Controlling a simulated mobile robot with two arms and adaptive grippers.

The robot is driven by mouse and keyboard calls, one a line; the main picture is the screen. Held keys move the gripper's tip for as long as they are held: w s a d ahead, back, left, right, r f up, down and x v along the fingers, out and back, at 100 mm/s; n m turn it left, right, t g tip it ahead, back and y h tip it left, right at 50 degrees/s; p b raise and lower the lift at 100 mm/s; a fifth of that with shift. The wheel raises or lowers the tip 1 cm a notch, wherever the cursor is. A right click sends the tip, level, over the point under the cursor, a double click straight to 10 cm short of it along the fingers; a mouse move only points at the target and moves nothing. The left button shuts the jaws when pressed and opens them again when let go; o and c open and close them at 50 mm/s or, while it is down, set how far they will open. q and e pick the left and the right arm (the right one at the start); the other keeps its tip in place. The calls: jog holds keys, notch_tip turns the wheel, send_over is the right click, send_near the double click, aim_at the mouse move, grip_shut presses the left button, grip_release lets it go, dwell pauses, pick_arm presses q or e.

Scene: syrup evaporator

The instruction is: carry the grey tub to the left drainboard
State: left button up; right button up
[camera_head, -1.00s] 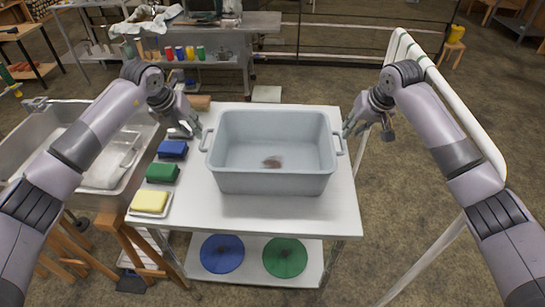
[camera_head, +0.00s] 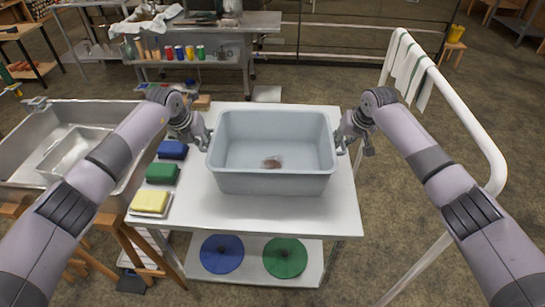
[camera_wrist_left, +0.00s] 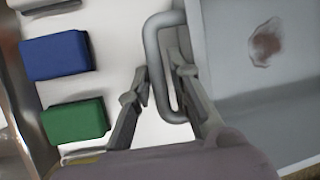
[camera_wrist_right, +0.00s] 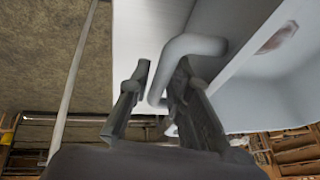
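The grey tub (camera_head: 270,184) stands upright on a white table (camera_head: 290,215), with a brown stain on its inside floor. My left gripper (camera_head: 205,138) is at the tub's left handle. In the left wrist view its fingers (camera_wrist_left: 160,80) are apart, one on each side of the handle bar (camera_wrist_left: 153,60). My right gripper (camera_head: 341,143) is at the right handle. In the right wrist view its fingers (camera_wrist_right: 160,76) are apart with the handle (camera_wrist_right: 190,46) between them. I cannot make out for certain which surface is the left drainboard.
A steel sink unit (camera_head: 30,170) stands left of the table. Blue (camera_head: 173,149), green (camera_head: 162,172) and yellow (camera_head: 150,201) blocks line the table's left edge. A white rail (camera_head: 465,125) with a striped towel (camera_head: 408,68) stands at the right.

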pick_arm(q)
grip_shut()
pick_arm(e)
grip_shut()
pick_arm(q)
jog(key=shift+r, duration=0.15)
